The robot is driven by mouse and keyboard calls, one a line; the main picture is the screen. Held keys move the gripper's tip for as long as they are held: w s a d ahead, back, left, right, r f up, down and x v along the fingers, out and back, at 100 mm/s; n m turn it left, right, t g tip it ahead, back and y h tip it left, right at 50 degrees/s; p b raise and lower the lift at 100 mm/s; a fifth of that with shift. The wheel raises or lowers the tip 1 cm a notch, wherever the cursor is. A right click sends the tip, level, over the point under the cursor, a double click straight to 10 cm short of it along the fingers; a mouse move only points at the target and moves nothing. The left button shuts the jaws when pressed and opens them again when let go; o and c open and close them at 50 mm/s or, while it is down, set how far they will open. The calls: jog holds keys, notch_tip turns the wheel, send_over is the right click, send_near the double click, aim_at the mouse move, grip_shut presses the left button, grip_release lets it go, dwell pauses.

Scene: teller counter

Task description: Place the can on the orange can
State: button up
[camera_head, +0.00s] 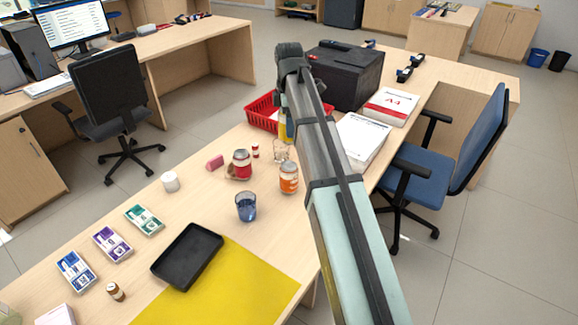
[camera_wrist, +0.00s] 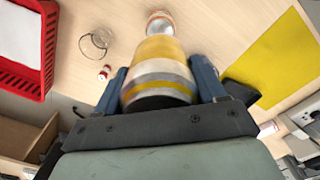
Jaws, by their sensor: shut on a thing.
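My gripper (camera_wrist: 160,82) is shut on a can (camera_wrist: 158,68) with yellow, white and grey bands, a finger on each side of it. In the head view my arm hides most of this can; a yellow sliver (camera_head: 283,131) shows beside the arm. The orange can (camera_head: 288,178) stands upright on the counter, left of my forearm. In the wrist view a silver-topped thing with an orange edge (camera_wrist: 160,22), seemingly the orange can, shows just past the held can. Whether they touch cannot be told.
Near the orange can stand a red-labelled jar (camera_head: 241,164), a clear glass (camera_head: 280,151), a blue glass (camera_head: 246,207) and a small red bottle (camera_head: 256,150). A red basket (camera_head: 261,112) and black box (camera_head: 349,76) stand behind. A black tray (camera_head: 187,257) lies in front.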

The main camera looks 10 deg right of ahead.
jog(key=shift+f+n, duration=0.1)
jog(key=shift+n, duration=0.2)
jog(key=shift+f, duration=0.4)
send_over(289, 166)
jog(key=shift+w+f, duration=0.15)
jog(key=shift+f, duration=4.35)
jog(key=o, duration=1.5)
jog(key=shift+f, duration=0.1)
jog(key=shift+c, duration=0.2)
notch_tip(289, 166, up, 12)
jog(key=shift+r, duration=0.15)
